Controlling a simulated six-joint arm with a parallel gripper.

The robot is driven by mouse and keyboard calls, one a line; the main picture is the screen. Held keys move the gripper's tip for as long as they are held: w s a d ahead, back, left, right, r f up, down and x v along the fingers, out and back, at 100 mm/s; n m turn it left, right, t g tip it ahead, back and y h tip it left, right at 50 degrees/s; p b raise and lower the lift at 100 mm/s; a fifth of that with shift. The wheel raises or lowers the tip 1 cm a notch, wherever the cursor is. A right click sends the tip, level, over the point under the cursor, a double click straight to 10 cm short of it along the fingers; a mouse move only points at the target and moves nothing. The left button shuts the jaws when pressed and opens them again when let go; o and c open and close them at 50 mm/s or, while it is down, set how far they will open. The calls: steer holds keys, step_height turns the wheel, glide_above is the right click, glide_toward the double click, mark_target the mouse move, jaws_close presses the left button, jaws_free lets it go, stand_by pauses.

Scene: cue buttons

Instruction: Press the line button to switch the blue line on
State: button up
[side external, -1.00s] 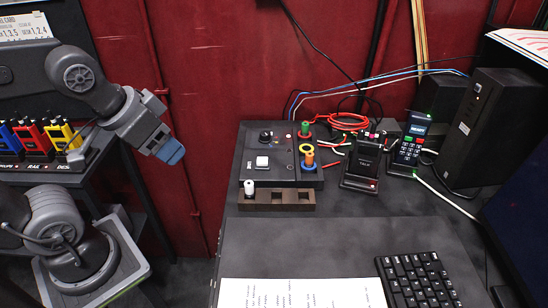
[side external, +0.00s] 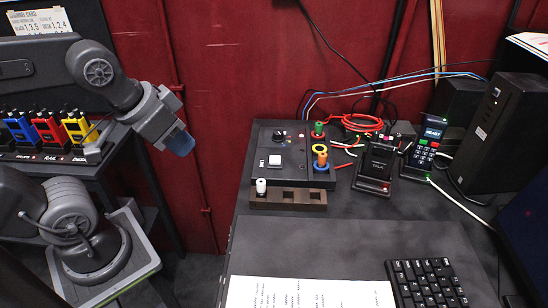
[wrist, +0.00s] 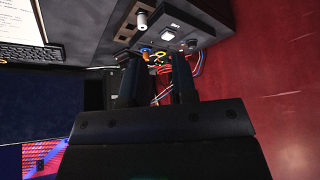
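A black control box (side external: 260,137) stands on the dark desk. Its white square button (side external: 274,160) sits on the top face, and the same button shows in the wrist view (wrist: 167,34) beside a small label. A black knob (side external: 278,134), a green peg (side external: 319,130) and a yellow ring on an orange-and-blue peg (side external: 320,151) are also on the box. My gripper (side external: 181,143) hangs in the air left of the box, well apart from the button. In the wrist view its two fingers (wrist: 156,72) are apart with nothing between them. I cannot tell any blue line's state.
A brown block (side external: 310,207) with sockets and a white peg (side external: 261,187) stands in front of the box. The desk's middle is clear.

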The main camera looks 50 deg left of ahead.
jaws_close()
stand_by(1.2)
